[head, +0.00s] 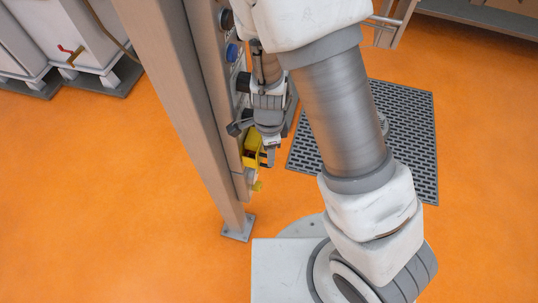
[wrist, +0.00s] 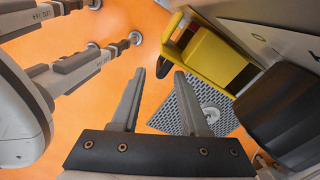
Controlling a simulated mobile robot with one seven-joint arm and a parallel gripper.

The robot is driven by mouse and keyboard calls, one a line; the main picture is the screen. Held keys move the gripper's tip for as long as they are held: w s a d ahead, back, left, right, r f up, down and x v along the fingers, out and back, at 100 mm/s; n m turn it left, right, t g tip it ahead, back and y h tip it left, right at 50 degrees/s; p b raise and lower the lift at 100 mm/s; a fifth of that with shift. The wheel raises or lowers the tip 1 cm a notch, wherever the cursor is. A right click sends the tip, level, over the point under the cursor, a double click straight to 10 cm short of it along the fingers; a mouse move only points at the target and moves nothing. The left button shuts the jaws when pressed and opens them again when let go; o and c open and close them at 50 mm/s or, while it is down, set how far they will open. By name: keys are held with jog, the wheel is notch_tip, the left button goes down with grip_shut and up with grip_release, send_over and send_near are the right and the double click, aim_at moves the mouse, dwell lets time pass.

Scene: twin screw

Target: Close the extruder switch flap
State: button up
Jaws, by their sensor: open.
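The yellow extruder switch (head: 251,147) is on the side of the control panel, low down near a grey metal post. In the wrist view its yellow body (wrist: 218,62) is at the upper right. A yellow frame-like flap (wrist: 172,32) stands out from it at an angle, with a dark gap between them. My gripper (wrist: 159,72) is open and empty, its two fingers apart. The fingers are to the left of the yellow body in the wrist view and do not appear to touch it. In the head view my gripper (head: 269,153) is right beside the switch, partly covering it.
A blue button (head: 232,52) and dark knobs are on the panel above the switch. The grey post (head: 185,90) stands to the left. A dark floor grate (head: 410,120) lies on the orange floor to the right. White cabinets (head: 85,35) stand at the far left.

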notch_tip(320, 180, up, 12)
jog(key=p, duration=0.4)
jog(key=shift+r, duration=0.2)
jog(key=shift+a, duration=0.1)
jog(key=s+d+r+n+t+y, duration=0.1)
jog(key=d+r+n, duration=0.25)
jog(key=r, duration=0.35)
jog(key=d+r+n+t+y, duration=0.1)
jog(key=d+r+n, duration=0.1)
jog(key=r+n, duration=0.35)
jog(key=s+d+r+n+t+h, duration=0.1)
jog(key=s+d+r+n, duration=0.2)
jog(key=r, duration=0.3)
jog(key=s+d+r+n+t+h, duration=0.1)
jog(key=s+d+r+n+t, duration=0.1)
jog(key=s+d+r+n, duration=0.2)
notch_tip(320, 180, up, 2)
jog(key=shift+s+d+r+t, duration=0.1)
jog(key=shift+s+d+t, duration=0.25)
jog(key=shift+d, duration=0.3)
jog(key=shift+a, duration=0.15)
